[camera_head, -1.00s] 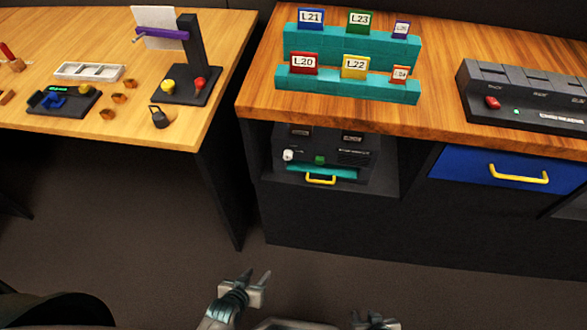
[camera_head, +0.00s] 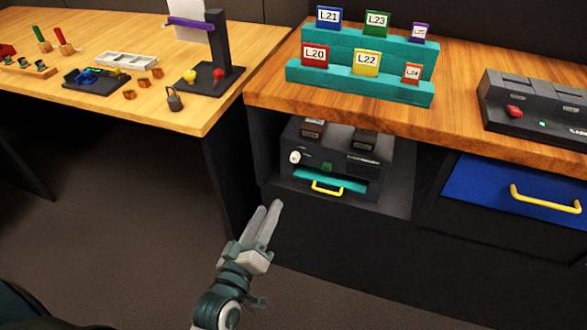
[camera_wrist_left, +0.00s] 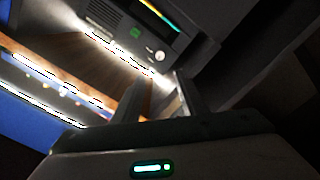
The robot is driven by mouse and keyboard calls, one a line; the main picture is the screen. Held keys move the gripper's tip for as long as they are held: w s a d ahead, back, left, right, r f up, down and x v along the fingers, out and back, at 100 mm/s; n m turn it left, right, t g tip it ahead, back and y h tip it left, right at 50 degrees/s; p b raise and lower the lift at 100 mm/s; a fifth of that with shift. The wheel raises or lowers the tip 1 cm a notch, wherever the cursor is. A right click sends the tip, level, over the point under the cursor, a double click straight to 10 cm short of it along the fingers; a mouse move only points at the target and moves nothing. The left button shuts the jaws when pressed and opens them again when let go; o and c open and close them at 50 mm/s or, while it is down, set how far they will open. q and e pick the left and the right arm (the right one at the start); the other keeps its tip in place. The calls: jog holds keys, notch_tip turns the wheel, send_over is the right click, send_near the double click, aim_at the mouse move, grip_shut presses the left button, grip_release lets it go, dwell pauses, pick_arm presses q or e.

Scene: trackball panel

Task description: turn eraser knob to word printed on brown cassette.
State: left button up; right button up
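A black device (camera_head: 335,165) stands in the open bay under the right counter. A white round knob (camera_head: 295,157) sits at the left of its front; it also shows in the left wrist view (camera_wrist_left: 160,56). A brown cassette (camera_head: 313,128) and a darker cassette (camera_head: 364,140) rest on top of the device; their words are too small to read. My left gripper (camera_head: 270,206) is in front of and below the bay, apart from the knob. Its fingers are spread and empty in the left wrist view (camera_wrist_left: 160,98). My right gripper is out of view.
The device has a green button (camera_head: 326,167) and a teal tray with a yellow handle (camera_head: 328,188) below. The counter edge (camera_head: 400,122) overhangs the bay. A blue drawer (camera_head: 487,187) is to the right. The floor in front is clear.

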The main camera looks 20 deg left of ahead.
aim_at(294, 160)
pick_arm(q)
jog(key=shift+w, duration=0.1)
jog(key=w, duration=1.7)
jog(key=shift+w+d+b, duration=0.1)
jog(key=shift+d+b, duration=0.25)
grip_shut()
